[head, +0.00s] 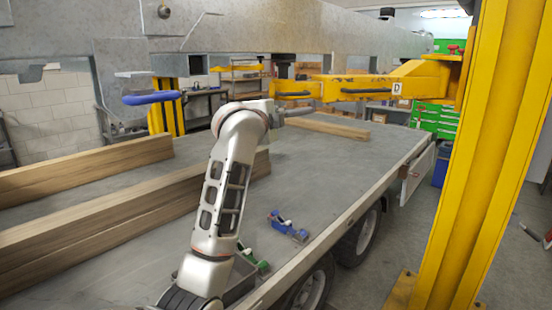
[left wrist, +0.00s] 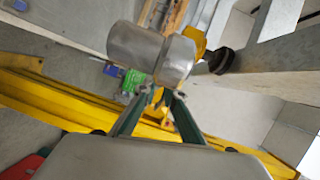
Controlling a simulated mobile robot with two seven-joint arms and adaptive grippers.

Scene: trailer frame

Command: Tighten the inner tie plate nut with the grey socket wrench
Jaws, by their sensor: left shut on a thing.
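My left gripper (left wrist: 164,94) shows in the left wrist view with its dark green fingers drawn together at the tips. A thick silver-grey cylinder (left wrist: 150,52), which looks like part of the grey socket wrench, sits just beyond the fingertips. The grey trailer frame (head: 232,30) runs across the top. I cannot make out the inner tie plate nut, or whether the socket touches anything. My right gripper is in neither view.
A yellow lift arm (head: 350,86) reaches left from the yellow post (head: 480,130), close to my wrist. Long timbers (head: 110,215) lie on the trailer bed (head: 330,165). A blue tool (head: 288,226) lies near its edge. A blue bar (head: 152,98) hangs at left.

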